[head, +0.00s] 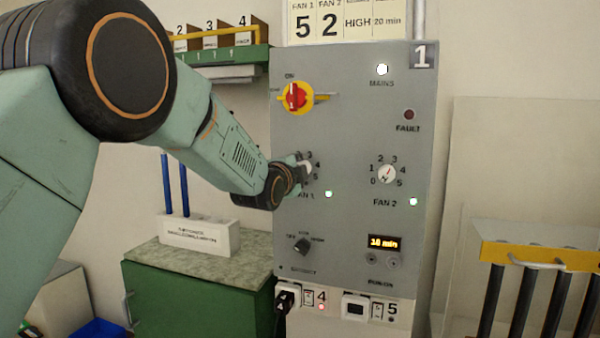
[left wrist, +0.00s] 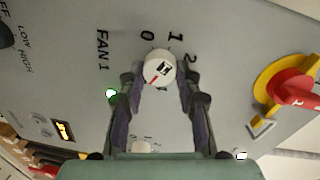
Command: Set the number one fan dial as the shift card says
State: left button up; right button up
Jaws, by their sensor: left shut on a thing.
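The fan 1 dial (head: 306,168) is a white knob on the grey panel (head: 350,130), partly hidden by my left gripper (head: 298,172) in the head view. In the left wrist view, my left gripper (left wrist: 157,90) is shut on the white dial (left wrist: 160,66), one finger on each side. A red line on the dial points to the lower left there, away from the 0, 1 and 2 marks; the mark at its end is hidden. The shift card (head: 345,20) above the panel shows 5 under FAN 1 and 2 under FAN 2. My right gripper is not in view.
The fan 2 dial (head: 387,174) is to the right. A red-and-yellow mains switch (head: 296,97) is above, and a black selector knob (head: 302,245) and orange timer display (head: 384,242) are below. A green cabinet (head: 200,295) stands left; a yellow-topped rack (head: 535,256) stands right.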

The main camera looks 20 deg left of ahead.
pick_arm(q)
jog(key=shift+r+m, duration=0.25)
jog(key=shift+m, duration=0.35)
jog(key=o, duration=0.7)
jog(key=shift+r, duration=0.1)
jog(key=o, duration=0.5)
jog(key=shift+w+f, duration=0.2)
jog(key=shift+f, duration=0.1)
jog(key=shift+c, duration=0.2)
jog(key=shift+s, duration=0.1)
jog(key=shift+s, duration=0.1)
jog(key=s, duration=1.2)
jog(key=shift+a+r, duration=0.15)
jog(key=shift+r, duration=0.25)
jog(key=shift+w, duration=0.15)
